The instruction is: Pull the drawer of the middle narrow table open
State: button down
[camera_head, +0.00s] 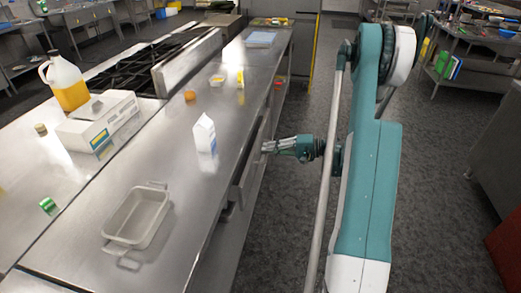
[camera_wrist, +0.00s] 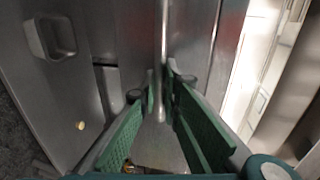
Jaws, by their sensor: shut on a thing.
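The long narrow steel table (camera_head: 190,225) runs away from me in the head view. Its drawer front (camera_head: 247,178) is a steel panel on the right side below the top, standing slightly out, with a dark gap behind it. My gripper (camera_head: 268,147) is at the far upper part of this drawer front. In the wrist view my gripper's green fingers (camera_wrist: 155,88) close around a thin steel edge or handle of the drawer (camera_wrist: 164,50). The exact contact is partly hidden by the fingers.
The stove (camera_head: 150,60) lies to the left. The floor aisle (camera_head: 285,220) right of the drawer is clear apart from my arm.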

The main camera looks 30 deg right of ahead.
jog(key=f+v, duration=0.2)
jog(key=v, duration=1)
jog(key=d+f+v, duration=0.1)
jog(key=f+v, duration=0.2)
jog(key=v, duration=1)
jog(key=shift+s+b, duration=0.35)
jog(key=shift+s, duration=0.05)
jog(key=shift+f, duration=0.15)
jog(key=c, duration=2.5)
grip_release()
jog(key=shift+a, duration=0.1)
jog(key=shift+v, duration=3.75)
jog(key=shift+w, duration=0.1)
